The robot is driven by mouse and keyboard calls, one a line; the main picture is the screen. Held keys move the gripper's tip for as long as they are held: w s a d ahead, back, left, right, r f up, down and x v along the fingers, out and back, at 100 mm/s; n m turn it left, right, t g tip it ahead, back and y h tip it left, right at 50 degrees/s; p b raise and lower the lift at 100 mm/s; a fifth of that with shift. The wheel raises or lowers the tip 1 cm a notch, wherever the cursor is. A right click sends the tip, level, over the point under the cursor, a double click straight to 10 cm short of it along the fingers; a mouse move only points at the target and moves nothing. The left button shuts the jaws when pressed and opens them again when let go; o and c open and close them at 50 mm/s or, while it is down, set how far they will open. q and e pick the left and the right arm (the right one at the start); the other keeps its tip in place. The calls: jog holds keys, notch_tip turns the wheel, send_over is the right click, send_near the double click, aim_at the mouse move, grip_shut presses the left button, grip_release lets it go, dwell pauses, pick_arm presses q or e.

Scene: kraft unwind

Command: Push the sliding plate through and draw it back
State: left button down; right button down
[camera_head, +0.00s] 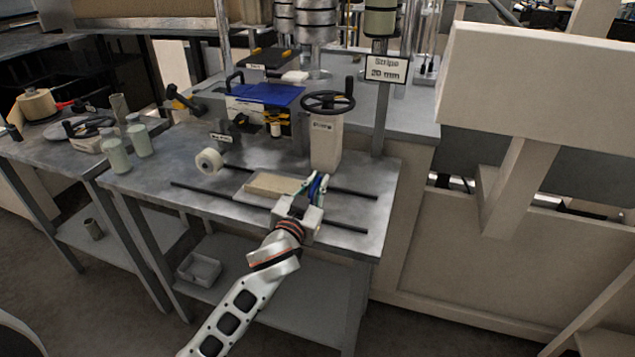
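The sliding plate (251,198) is a flat pale plate with a tan block (275,184) on it. It lies on the grey table between two dark parallel rails (345,189). My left gripper (317,181) is at the right end of the plate, pointing away from me and close to the tan block. Its fingertips are a little apart, with something blue between or beside them. I cannot tell whether it grips or touches the plate. My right gripper is not in view.
A post with a black handwheel (328,101) stands just behind the rails. A blue-topped unit (266,94) stands farther back. The table's front right corner is clear. A large beige structure (535,90) is at right.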

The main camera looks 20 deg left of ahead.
pick_arm(q)
jog(key=shift+a+r+p, duration=0.1)
jog(key=shift+a+p, duration=0.2)
jog(key=shift+a, duration=0.3)
jog(key=a+p, duration=0.2)
jog(key=a, duration=0.5)
jog(key=a+p, duration=0.2)
jog(key=a, duration=0.5)
jog(key=a+p, duration=0.2)
jog(key=a, duration=0.5)
jog(key=shift+w+a, duration=0.35)
jog(key=shift+w, duration=0.05)
jog(key=shift+a, duration=0.85)
jog(key=c, duration=2.1)
grip_release()
jog(key=shift+c, duration=0.2)
